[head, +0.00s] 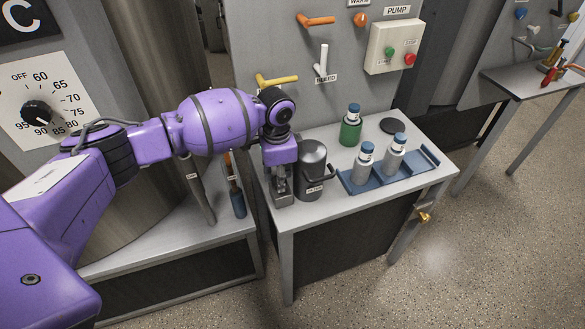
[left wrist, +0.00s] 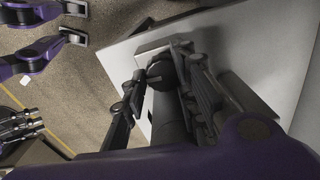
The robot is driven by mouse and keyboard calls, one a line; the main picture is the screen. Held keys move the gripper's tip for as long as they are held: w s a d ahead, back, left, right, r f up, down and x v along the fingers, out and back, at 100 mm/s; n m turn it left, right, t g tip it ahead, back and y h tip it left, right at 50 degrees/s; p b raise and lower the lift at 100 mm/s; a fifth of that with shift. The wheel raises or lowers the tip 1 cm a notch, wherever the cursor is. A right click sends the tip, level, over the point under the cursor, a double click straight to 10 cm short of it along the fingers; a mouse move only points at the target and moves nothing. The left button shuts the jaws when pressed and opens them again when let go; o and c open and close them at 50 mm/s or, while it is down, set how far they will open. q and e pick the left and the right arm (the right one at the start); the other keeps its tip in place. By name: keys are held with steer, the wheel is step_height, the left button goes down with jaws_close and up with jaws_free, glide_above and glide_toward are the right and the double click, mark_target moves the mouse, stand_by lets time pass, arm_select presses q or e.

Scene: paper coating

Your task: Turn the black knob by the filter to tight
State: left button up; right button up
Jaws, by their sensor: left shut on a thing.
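The filter (head: 312,165) is a dark grey cylinder with a label, standing at the left end of the grey bench. My left gripper (head: 281,188) points straight down just left of it. In the left wrist view, the left gripper's fingers (left wrist: 160,82) are closed around the black knob (left wrist: 161,72), one on each side. In the head view the knob is hidden by the gripper. The knob's tight mark cannot be read. What looks like my right gripper (left wrist: 22,125) shows at the left edge of the left wrist view, too dark to judge its fingers.
On the bench (head: 428,187), a blue tray (head: 424,158) holds two grey bottles; a green bottle (head: 350,127) and a black disc (head: 393,126) stand behind. A yellow handle (head: 277,81) and a white bleed lever (head: 322,62) stick out above. A blue-handled tool (head: 237,199) hangs left.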

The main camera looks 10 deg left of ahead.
arm_select(q)
steer(key=shift+s+d+f+m, duration=0.2)
steer(key=shift+s+d+m, duration=0.1)
steer(key=shift+m, duration=0.5)
arm_select(e)
steer(key=shift+w+r, duration=0.1)
steer(key=shift+w, duration=0.1)
arm_select(q)
steer(key=shift+a, duration=0.1)
arm_select(e)
steer(key=shift+w+a, duration=0.2)
arm_select(q)
steer(key=shift+s, duration=0.1)
steer(key=o, duration=1)
steer(key=shift+s, duration=0.1)
steer(key=shift+w+r, duration=0.1)
steer(key=shift+w, duration=0.1)
arm_select(e)
steer(key=shift+s+d, duration=0.15)
steer(key=shift+s, duration=0.4)
arm_select(q)
steer(key=shift+a, duration=0.1)
arm_select(e)
steer(key=shift+w, duration=0.3)
arm_select(q)
steer(key=shift+w, duration=0.1)
